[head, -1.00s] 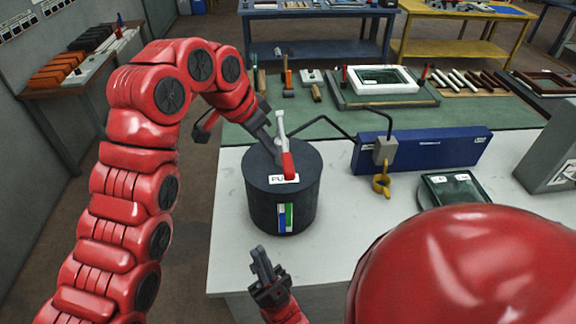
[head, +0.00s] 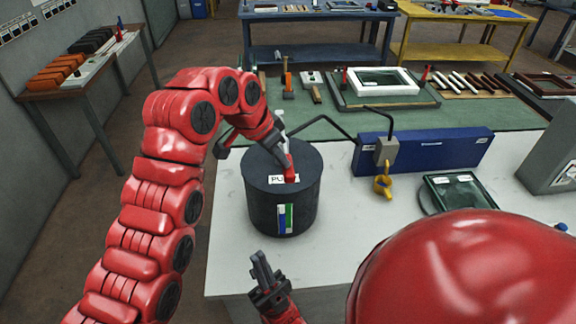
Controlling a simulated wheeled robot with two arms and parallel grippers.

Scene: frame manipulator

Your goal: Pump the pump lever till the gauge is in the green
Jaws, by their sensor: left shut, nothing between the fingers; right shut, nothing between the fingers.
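The pump is a dark cylinder (head: 262,205) standing on the white table, with a partly covered white label on top. Its lever (head: 290,168) has a red grip, and a pale metal piece stands up behind it. A small upright gauge (head: 286,218) on the pump's front shows a green strip on the right and some blue at the left; the exact reading is too small to tell. My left gripper (head: 279,142) is shut, right at the lever's upper part; contact cannot be told. My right gripper (head: 262,268) is shut and empty, in front of the pump, apart from it.
A blue box (head: 440,150) with a grey fitting and yellow hook (head: 383,186) stands right of the pump. A dark glass-topped frame (head: 458,192) lies further right. Behind is a green mat (head: 330,127) with tools and a white frame (head: 382,82). Table between pump and hook is clear.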

